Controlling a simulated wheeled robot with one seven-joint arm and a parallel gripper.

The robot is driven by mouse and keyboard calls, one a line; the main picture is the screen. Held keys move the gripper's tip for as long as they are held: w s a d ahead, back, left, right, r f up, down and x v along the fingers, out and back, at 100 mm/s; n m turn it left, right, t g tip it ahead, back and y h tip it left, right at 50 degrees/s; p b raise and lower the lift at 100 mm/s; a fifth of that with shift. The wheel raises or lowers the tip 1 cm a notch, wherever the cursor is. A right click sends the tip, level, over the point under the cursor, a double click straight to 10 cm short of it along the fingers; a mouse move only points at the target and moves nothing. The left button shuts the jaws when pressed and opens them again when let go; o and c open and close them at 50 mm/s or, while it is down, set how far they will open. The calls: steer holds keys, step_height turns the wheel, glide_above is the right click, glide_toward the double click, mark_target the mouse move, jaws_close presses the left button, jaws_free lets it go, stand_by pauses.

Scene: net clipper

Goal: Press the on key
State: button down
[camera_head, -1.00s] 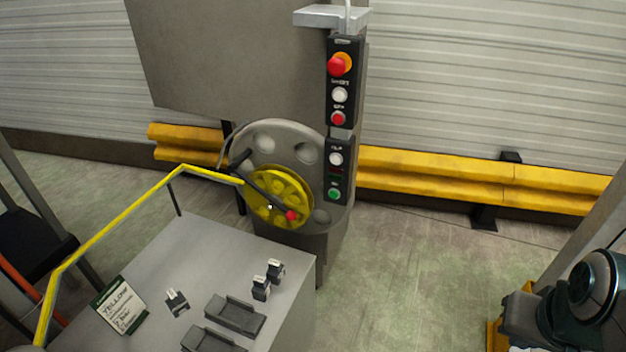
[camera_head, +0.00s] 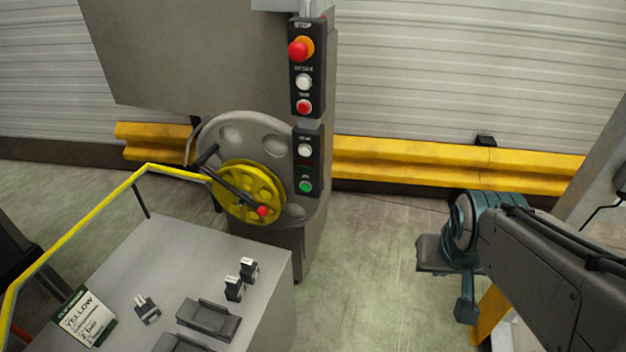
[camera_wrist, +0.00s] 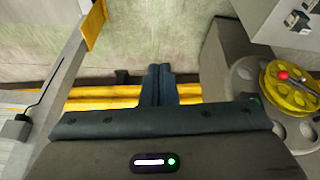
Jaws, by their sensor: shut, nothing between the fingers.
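The lower control box (camera_head: 307,165) on the grey machine column carries a white button (camera_head: 305,150) above a green button (camera_head: 305,187). Their labels are too small to read. The upper box (camera_head: 307,70) holds a large red stop knob (camera_head: 301,49), a white button (camera_head: 304,82) and a red button (camera_head: 304,107). My gripper (camera_head: 467,308) is right of the column and lower in the head view, well apart from the buttons. In the wrist view its fingers (camera_wrist: 159,84) are together and empty. A green spot beside the gripper there may be the green button; the rest is hidden.
The yellow wheel (camera_head: 248,192) with a crank sits left of the buttons. A grey table (camera_head: 190,260) with small parts and a yellow rail (camera_head: 95,215) stands front left. A yellow barrier (camera_head: 400,165) runs along the wall. Floor (camera_head: 365,260) between column and arm is clear.

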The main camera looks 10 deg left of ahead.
mark_target(305, 187)
steer(key=w+a+f+n+t+y+b, duration=0.25)
steer(key=w+a+f+b, duration=0.3)
steer(key=a+f, duration=0.5)
steer(key=w+a+f+n+t+y+b, duration=0.1)
steer(key=w+a+f+y+b, duration=0.3)
steer(key=w+a+f, duration=0.5)
steer(key=a+f+t+y+b, duration=0.15)
steer(key=a+y+b, duration=0.3)
steer(key=a, duration=0.65)
step_height(305, 187, up, 7)
steer(key=w+m+t+y+b, duration=0.1)
steer(key=m+t+y+b, duration=0.1)
steer(key=m+t+b, duration=0.2)
steer(key=a+m+t, duration=0.1)
steer(key=m+t, duration=0.1)
steer(key=m, duration=0.2)
steer(key=shift+w+y, duration=0.3)
steer(key=shift+w, duration=0.1)
steer(key=shift+f, duration=0.15)
steer(key=w, duration=0.8)
steer(key=shift+w+d, duration=0.35)
steer(key=shift+w, duration=0.05)
